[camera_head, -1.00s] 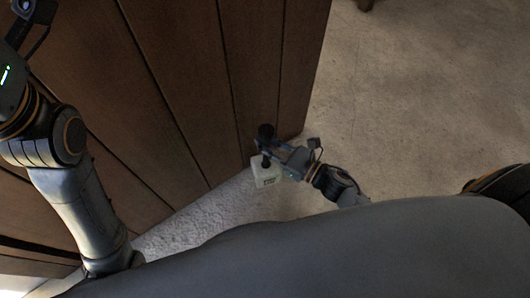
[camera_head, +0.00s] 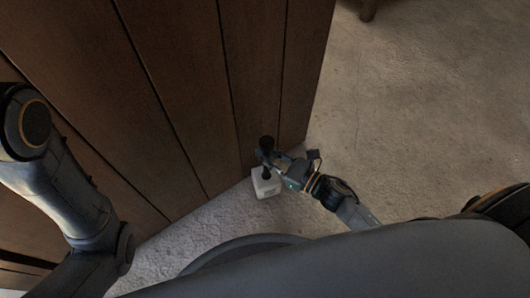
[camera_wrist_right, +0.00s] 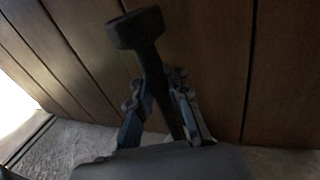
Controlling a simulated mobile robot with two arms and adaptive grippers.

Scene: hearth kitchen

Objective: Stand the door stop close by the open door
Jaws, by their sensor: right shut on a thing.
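The door stop (camera_head: 266,185) has a pale block-shaped base and a dark upright handle with a wider knob on top. It is at the lower edge of the brown plank door (camera_head: 190,80), close to the door's free end. My right gripper (camera_head: 267,162) is shut on the handle. In the right wrist view the dark handle (camera_wrist_right: 149,55) leans between the two fingers (camera_wrist_right: 160,105), and the base is hidden. Whether the base touches the floor or the door, I cannot tell. My left arm shows at the left, but its gripper is out of view.
The rough pale floor (camera_head: 430,110) is clear to the right of the door. A brown wooden leg (camera_head: 368,9) stands at the top edge. My own body covers the bottom of the head view.

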